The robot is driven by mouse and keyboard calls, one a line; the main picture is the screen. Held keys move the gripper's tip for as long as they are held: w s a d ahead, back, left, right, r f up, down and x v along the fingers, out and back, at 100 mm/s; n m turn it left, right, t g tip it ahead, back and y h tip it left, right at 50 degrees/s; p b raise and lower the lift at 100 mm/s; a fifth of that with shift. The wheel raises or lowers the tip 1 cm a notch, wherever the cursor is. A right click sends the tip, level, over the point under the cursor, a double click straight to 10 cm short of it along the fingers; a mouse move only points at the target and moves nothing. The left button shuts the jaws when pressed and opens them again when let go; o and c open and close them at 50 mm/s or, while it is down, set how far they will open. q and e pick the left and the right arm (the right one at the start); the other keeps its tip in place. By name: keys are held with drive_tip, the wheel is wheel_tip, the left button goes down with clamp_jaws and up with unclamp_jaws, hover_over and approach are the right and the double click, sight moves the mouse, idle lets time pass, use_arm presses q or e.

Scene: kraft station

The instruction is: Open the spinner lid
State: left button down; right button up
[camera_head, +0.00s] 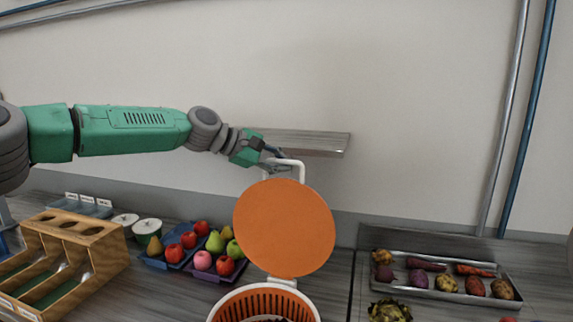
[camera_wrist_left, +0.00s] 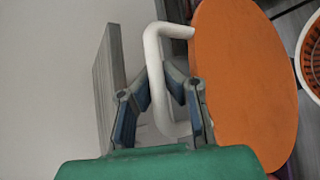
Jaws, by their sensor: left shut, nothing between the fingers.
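The orange round spinner lid (camera_head: 284,228) stands raised, tilted up from the back rim of the orange spinner basket (camera_head: 264,302). A white hinge piece joins them at the lid's lower edge. The lid's white handle (camera_head: 302,172) is at its top, on the back side. My left gripper (camera_head: 274,163) is at this handle, shut with nothing held between its fingers. In the left wrist view the fingers (camera_wrist_left: 160,92) sit close around the white handle (camera_wrist_left: 154,62), and the orange lid (camera_wrist_left: 243,85) is to their right. My right gripper is out of view.
A wall shelf (camera_head: 305,143) is right behind my left gripper. Trays of fruit (camera_head: 158,262) and a wooden cutlery box (camera_head: 98,232) stand left of the spinner. A metal tray (camera_head: 408,291) of vegetables and a green artichoke (camera_head: 389,311) are to its right.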

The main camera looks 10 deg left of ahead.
use_arm(q)
drive_tip(key=shift+w+d+r, duration=0.1)
drive_tip(key=shift+w+r, duration=0.25)
drive_tip(key=shift+r, duration=0.15)
drive_tip(key=c, duration=1.6)
unclamp_jaws()
drive_tip(key=shift+s, duration=0.1)
drive_tip(key=shift+s+f, duration=0.1)
drive_tip(key=shift+s, duration=0.1)
drive_tip(key=v, duration=1.2)
